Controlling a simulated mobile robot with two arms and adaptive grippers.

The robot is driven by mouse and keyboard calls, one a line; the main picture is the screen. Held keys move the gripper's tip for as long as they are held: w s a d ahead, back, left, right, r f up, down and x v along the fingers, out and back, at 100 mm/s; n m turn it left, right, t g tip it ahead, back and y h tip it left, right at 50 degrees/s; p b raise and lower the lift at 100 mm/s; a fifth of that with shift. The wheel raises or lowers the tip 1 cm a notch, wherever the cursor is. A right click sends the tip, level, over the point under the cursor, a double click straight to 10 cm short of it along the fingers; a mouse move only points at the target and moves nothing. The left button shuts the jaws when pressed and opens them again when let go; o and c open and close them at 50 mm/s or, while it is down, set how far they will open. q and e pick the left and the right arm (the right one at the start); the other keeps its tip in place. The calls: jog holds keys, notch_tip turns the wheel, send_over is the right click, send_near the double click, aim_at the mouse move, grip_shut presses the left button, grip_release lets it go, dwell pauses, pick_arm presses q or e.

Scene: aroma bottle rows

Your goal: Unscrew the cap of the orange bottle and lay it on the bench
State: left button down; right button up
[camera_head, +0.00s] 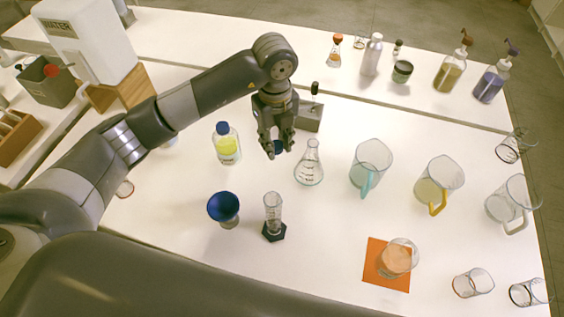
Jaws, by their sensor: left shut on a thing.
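My left gripper (277,147) points down over the bench between the yellow bottle and the conical flask. It is shut on a small dark blue cap (279,146), partly hidden by the fingers. I cannot tell whether the cap touches the bench (325,225). No orange bottle shows clearly; my arm covers part of the bench at the left, where only a sliver of glass or clear plastic (170,142) shows beside it. A bottle of yellow liquid (227,150) stands upright with its blue cap on. My right gripper is not in view.
A conical flask (309,168) stands close right of the gripper, with a small grey device (309,116) behind it. A blue funnel (224,208) and graduated cylinder (273,215) stand in front.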

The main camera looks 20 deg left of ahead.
pick_arm(q)
jog(key=n, duration=0.2)
jog(key=f+n, duration=0.1)
jog(key=shift+w+d+n, duration=0.2)
jog(key=shift+d+n, duration=0.05)
jog(key=shift+n, duration=0.15)
jog(key=shift+f, duration=0.2)
send_over(279, 173)
notch_tip(279, 173, down, 5)
jog(key=shift+f+p, duration=0.15)
jog(key=shift+p, duration=0.3)
notch_tip(279, 173, down, 4)
jog(key=shift+r, duration=0.15)
jog(key=shift+f, duration=0.25)
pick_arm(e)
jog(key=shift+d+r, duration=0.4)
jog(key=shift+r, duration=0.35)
pick_arm(q)
jog(key=shift+f, duration=0.1)
